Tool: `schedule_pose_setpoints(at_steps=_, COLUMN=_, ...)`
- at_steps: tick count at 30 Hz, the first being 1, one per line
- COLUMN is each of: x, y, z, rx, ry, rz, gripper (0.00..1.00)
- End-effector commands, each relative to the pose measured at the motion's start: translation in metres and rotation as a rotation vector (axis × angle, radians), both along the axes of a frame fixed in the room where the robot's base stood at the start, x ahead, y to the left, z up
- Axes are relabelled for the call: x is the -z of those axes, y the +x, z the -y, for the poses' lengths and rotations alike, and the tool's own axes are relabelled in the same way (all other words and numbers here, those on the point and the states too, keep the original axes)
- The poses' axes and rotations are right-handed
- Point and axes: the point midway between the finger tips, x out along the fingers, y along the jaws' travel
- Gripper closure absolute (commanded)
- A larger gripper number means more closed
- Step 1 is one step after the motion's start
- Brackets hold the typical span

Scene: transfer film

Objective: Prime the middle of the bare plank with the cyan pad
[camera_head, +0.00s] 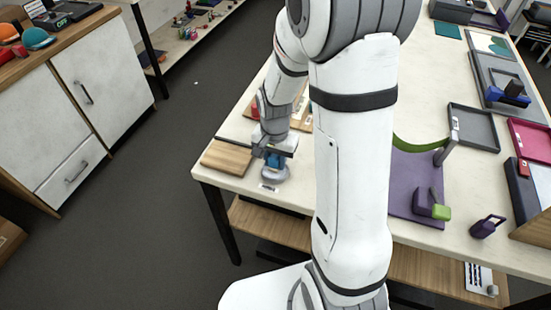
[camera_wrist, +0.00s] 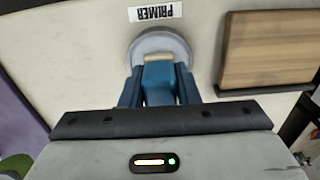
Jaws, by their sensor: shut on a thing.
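My gripper (camera_head: 274,156) is shut on the cyan pad, whose blue block (camera_wrist: 158,82) sits between the fingers in the wrist view. A cream edge shows at the pad's far end. The pad is over a round grey dish (camera_wrist: 178,42), also seen in the head view (camera_head: 276,175); I cannot tell whether it touches the dish. A label reading PRIMER (camera_wrist: 155,12) lies beside the dish. The bare plank (camera_wrist: 268,55), plain light wood, lies to the right in the wrist view. In the head view the plank (camera_head: 226,157) is left of the gripper, near the table corner.
My arm hides the middle of the table (camera_head: 415,95). Behind the gripper are partly hidden boards with red items (camera_head: 256,112). To the right are a purple mat (camera_head: 408,180), a purple-and-green block (camera_head: 432,206) and a grey tray (camera_head: 473,128). The table's front edge is close to the dish.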

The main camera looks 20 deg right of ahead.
Motion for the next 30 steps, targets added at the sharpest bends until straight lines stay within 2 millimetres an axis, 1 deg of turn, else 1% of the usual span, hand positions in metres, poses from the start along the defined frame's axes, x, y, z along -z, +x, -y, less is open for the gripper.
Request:
schedule_pose_setpoints(at_steps=11, x=0.0004, y=0.0001, z=0.0004, rx=0.001, ry=0.0, rz=0.0, gripper=0.9)
schedule_pose_setpoints(at_steps=30, x=0.0081, y=0.0, z=0.001, rx=0.002, ry=0.0, rz=0.0, gripper=0.9)
